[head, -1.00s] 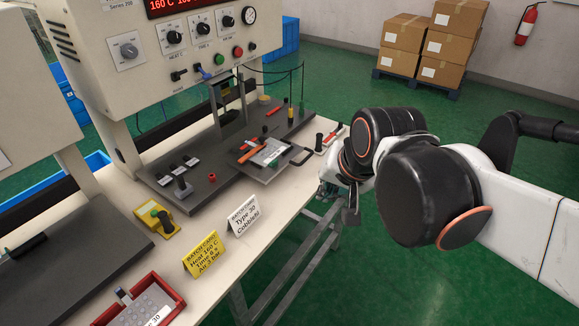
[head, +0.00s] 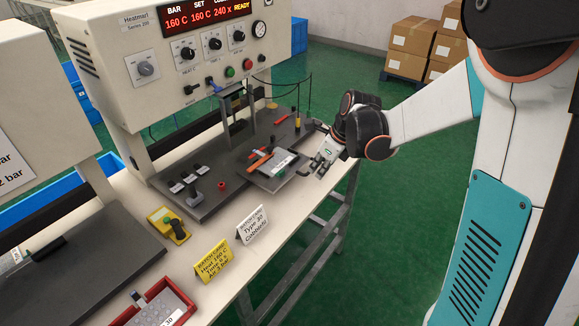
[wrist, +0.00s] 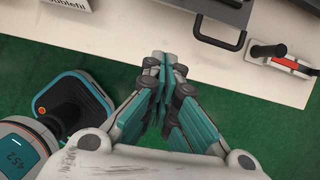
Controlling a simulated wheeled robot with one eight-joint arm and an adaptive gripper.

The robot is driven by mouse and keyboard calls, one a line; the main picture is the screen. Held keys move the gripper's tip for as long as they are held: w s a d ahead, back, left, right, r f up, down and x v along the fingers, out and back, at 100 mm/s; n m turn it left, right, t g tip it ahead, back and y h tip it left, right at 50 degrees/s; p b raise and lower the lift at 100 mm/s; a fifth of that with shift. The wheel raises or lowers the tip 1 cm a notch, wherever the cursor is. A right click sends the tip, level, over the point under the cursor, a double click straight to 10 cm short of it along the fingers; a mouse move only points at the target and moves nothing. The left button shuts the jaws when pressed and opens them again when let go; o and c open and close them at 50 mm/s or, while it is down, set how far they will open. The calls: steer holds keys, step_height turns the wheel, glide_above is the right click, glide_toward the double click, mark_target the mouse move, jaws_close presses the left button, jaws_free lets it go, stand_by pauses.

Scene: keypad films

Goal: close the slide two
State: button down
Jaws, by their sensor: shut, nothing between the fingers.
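No number on the slide is readable. My gripper (head: 322,160) is just right of the slide at the bench's front edge. In the wrist view my gripper (wrist: 165,68) is shut and empty, left of the handle and apart from it.
The press (head: 200,60) shows a lit READY display. A red-and-white clamp with a black knob (wrist: 282,58) is on the bench right of the handle. Card stands (head: 252,225) and a yellow device (head: 168,224) line the bench front.

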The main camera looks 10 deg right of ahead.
mark_target(271, 170)
steer(key=shift+m, duration=0.3)
steer(key=b+x, duration=0.3)
steer(key=x, duration=0.7)
steer(key=shift+d, duration=0.15)
steer(key=shift+w+a+f+b, duration=0.15)
steer(key=shift+w+a+b, duration=0.25)
steer(key=shift+w+a, duration=0.15)
steer(key=shift+w+a+f+b, duration=0.15)
steer(key=shift+w+a+b, duration=0.25)
steer(key=shift+w, duration=0.25)
steer(key=shift+w+a+r, duration=0.1)
steer(key=shift+w+a, duration=0.3)
steer(key=shift+w, duration=0.1)
steer(key=shift+w, duration=0.1)
steer(key=w+a, duration=0.4)
steer(key=w, duration=0.1)
steer(key=w+a, duration=0.2)
steer(key=w, duration=0.1)
steer(key=shift+a, duration=0.3)
steer(key=shift+s+d, duration=0.1)
